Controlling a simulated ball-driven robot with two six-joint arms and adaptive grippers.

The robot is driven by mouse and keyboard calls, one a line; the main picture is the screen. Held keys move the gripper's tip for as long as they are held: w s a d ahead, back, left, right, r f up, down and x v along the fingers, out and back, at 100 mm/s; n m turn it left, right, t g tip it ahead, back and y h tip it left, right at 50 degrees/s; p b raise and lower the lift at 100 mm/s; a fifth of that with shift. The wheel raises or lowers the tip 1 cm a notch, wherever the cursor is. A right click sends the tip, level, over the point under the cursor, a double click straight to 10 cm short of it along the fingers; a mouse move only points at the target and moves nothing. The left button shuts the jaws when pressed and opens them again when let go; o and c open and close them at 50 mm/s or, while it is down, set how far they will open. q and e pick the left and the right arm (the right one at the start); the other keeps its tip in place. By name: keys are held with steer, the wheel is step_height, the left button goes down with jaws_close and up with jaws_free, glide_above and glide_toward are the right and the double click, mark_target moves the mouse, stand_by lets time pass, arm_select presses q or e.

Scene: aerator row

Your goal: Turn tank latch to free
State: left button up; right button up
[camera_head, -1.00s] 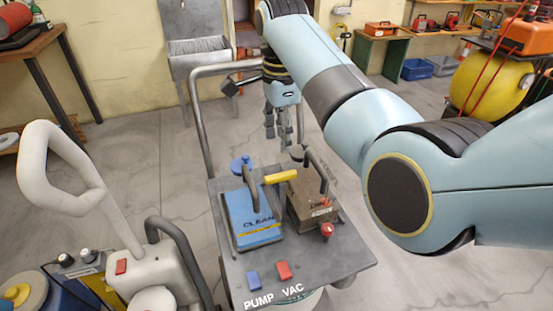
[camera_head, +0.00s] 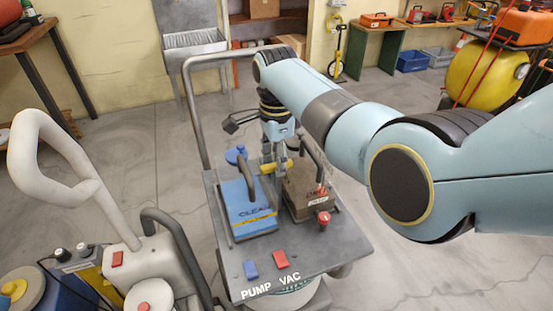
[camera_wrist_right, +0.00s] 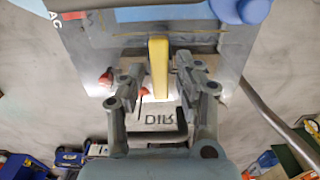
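The yellow tank latch (camera_head: 267,168) lies between the blue CLEAN tank (camera_head: 246,208) and the brown tank (camera_head: 300,193) on the grey cart top. In the head view my right gripper (camera_head: 274,166) is down at the latch, hiding part of it. In the right wrist view the yellow latch (camera_wrist_right: 158,66) stands between the two spread fingers of my right gripper (camera_wrist_right: 157,82). A gap shows on both sides, so the gripper is open around the latch and holds nothing. My left gripper is not in view.
A blue cap (camera_head: 236,155) and a dark handle stand by the tanks, with a red knob (camera_head: 324,218) at the brown tank's front. Blue PUMP (camera_head: 250,270) and red VAC (camera_head: 281,260) switches sit on the front panel. A machine with a pale loop handle (camera_head: 88,187) stands left.

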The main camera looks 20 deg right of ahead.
jaws_close()
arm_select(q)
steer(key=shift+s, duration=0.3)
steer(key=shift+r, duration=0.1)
arm_select(e)
steer(key=n+p, duration=0.2)
steer(key=n, duration=0.1)
steer(key=shift+r, duration=0.15)
steer(key=n+p, duration=0.2)
steer(key=n, duration=0.1)
steer(key=shift+n, duration=0.4)
steer(key=n+p, duration=0.1)
steer(key=n, duration=0.4)
steer(key=shift+n+p, duration=0.3)
arm_select(q)
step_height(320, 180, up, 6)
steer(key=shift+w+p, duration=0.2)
steer(key=shift+p, duration=0.2)
arm_select(e)
steer(key=n, duration=0.5)
steer(key=shift+n, duration=0.4)
